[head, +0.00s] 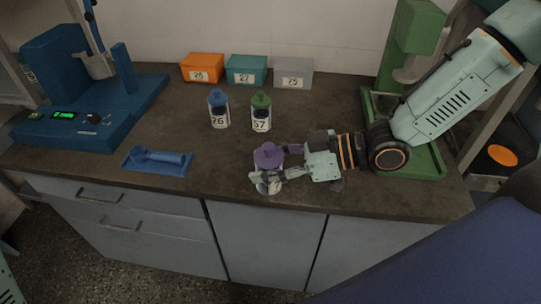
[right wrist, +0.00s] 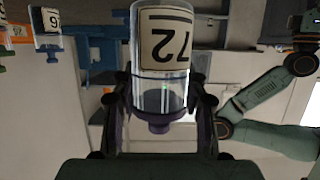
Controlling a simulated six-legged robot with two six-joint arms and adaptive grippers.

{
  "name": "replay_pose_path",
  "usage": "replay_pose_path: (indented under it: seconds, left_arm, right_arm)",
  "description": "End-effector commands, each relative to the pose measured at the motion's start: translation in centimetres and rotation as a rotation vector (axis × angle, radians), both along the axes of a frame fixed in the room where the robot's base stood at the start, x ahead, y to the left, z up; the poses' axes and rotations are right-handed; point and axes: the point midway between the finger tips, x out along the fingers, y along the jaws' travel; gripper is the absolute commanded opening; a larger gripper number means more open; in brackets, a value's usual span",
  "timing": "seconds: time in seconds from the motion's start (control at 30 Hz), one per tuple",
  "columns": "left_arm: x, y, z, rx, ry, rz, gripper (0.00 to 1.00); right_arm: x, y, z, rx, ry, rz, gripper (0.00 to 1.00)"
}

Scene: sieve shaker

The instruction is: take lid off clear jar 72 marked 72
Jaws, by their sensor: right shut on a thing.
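The clear jar 72 (right wrist: 163,75) has a white label reading 72 and appears upside down in the right wrist view. Its purple lid (head: 268,156) with a knob sits on it; the lid also shows in the right wrist view (right wrist: 160,120). My right gripper (head: 276,174) is shut on the jar, with a finger on either side of the glass just under the lid. The fingers hide part of the jar in the head view. The jar looks upright near the front edge; whether it touches the bench is hard to tell. My left gripper is out of view.
Jars 26 (head: 218,112) and 67 (head: 261,115) stand behind. Orange, teal and grey boxes (head: 293,75) line the wall. A blue holder (head: 157,163) lies left, by a blue machine (head: 60,110). A green stand (head: 425,160) is right. The bench between is clear.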

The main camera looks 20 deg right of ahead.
Motion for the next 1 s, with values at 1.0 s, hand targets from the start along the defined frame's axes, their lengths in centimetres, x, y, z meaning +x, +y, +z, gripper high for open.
replay_pose_path:
  seconds: [1.0]
  left_arm:
    - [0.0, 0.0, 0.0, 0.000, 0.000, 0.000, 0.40]
  right_arm:
    - [1.6, 10.3, -1.6, 0.001, -0.002, 0.561, 0.00]
